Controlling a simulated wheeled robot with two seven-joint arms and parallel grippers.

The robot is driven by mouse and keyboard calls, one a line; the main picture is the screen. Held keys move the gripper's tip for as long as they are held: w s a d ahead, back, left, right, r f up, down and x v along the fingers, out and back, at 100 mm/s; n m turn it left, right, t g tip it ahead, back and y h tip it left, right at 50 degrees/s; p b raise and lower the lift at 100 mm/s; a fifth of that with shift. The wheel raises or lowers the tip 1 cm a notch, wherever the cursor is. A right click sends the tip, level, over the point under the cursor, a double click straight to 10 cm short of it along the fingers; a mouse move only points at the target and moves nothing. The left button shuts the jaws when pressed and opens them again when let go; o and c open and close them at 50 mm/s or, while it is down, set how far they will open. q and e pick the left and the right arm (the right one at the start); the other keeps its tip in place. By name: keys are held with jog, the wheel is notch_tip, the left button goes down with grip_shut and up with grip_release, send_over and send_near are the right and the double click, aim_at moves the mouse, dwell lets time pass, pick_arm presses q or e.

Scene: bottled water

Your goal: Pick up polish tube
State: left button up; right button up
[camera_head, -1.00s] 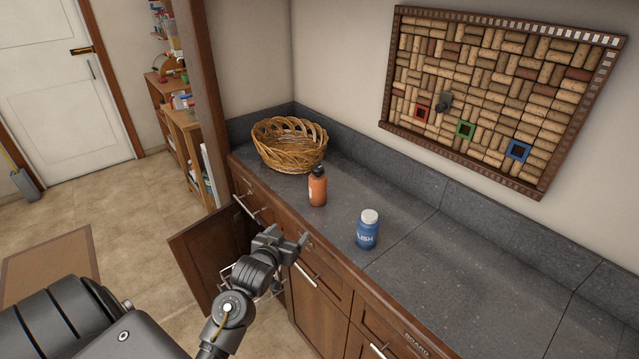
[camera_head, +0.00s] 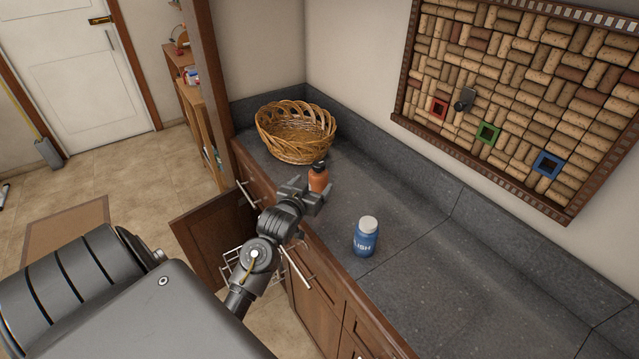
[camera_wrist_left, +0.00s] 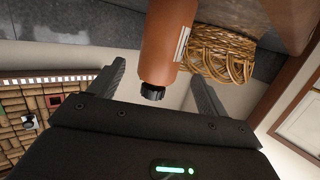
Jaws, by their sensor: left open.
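A blue tube with a white cap (camera_head: 366,238), with lettering ending in "LISH", stands upright on the grey counter (camera_head: 440,290). An orange bottle with a black cap (camera_head: 318,177) stands behind it to the left, near the basket. My left gripper (camera_head: 311,191) is open at the counter's front edge, partly covering the orange bottle's lower part. In the left wrist view the orange bottle (camera_wrist_left: 168,40) appears upside down between the spread fingers, and the blue tube does not show there. I cannot tell whether a finger touches the bottle. My right gripper is not in view.
A wicker basket (camera_head: 296,130) sits at the counter's back left corner. A cabinet door (camera_head: 212,235) hangs open below the counter. A cork board (camera_head: 525,95) hangs on the wall. The counter right of the blue tube is clear.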

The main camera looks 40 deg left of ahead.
aim_at(320, 176)
pick_arm(q)
jog(key=shift+x, duration=1)
jog(key=shift+d, duration=0.1)
jog(key=shift+w+r+p, duration=0.15)
jog(key=shift+w+p, duration=0.25)
jog(key=shift+p, duration=0.1)
jog(key=p+x, duration=0.1)
jog(key=x, duration=0.2)
jog(key=shift+w+a+f, duration=0.35)
jog(key=shift+w+f, duration=0.05)
jog(key=shift+w, duration=0.15)
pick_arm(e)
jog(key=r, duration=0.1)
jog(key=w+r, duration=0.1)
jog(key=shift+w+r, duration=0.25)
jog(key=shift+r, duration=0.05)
pick_arm(q)
jog(key=c, duration=1.1)
